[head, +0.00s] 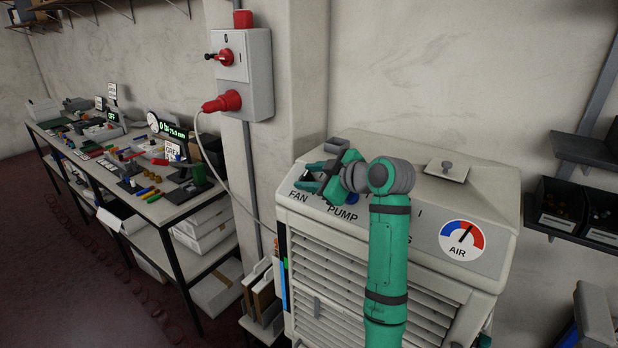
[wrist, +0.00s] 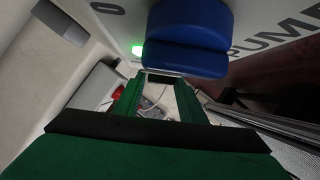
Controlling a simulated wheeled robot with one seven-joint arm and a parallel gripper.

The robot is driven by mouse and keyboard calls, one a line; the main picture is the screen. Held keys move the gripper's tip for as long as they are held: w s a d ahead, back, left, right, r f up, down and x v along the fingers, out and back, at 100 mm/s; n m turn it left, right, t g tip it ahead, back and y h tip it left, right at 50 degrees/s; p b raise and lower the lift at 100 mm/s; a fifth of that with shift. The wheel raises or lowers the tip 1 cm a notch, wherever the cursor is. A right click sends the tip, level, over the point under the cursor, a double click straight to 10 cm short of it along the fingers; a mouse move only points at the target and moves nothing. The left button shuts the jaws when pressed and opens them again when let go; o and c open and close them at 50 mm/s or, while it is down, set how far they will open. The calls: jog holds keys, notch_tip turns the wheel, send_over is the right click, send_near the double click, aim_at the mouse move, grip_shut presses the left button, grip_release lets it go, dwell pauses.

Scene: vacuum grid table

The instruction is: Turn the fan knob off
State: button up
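The FAN label (head: 298,197) and PUMP label (head: 342,214) are on the sloped top panel of the beige cabinet (head: 400,245). My gripper (head: 302,178) is over this panel near the FAN label, with its fingers pointing left and apart. In the wrist view a rounded blue knob (wrist: 188,40) is large and close at the top, between a "0" mark and the PUMP lettering. My gripper and arm hide the panel's middle in the head view.
A green lamp (wrist: 138,50) glows beside the blue knob. An AIR gauge (head: 462,240) is on the panel's right. A grey switch box with red fittings (head: 245,75) hangs on the wall behind. A cluttered workbench (head: 170,205) stands at the left; shelf bins (head: 570,210) are at the right.

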jog(key=shift+o, duration=1.3)
jog(key=shift+f, duration=0.1)
jog(key=shift+a, duration=0.1)
jog(key=v, duration=1)
jog(key=shift+s+d, duration=0.25)
jog(key=shift+s, duration=0.05)
jog(key=shift+w, duration=0.1)
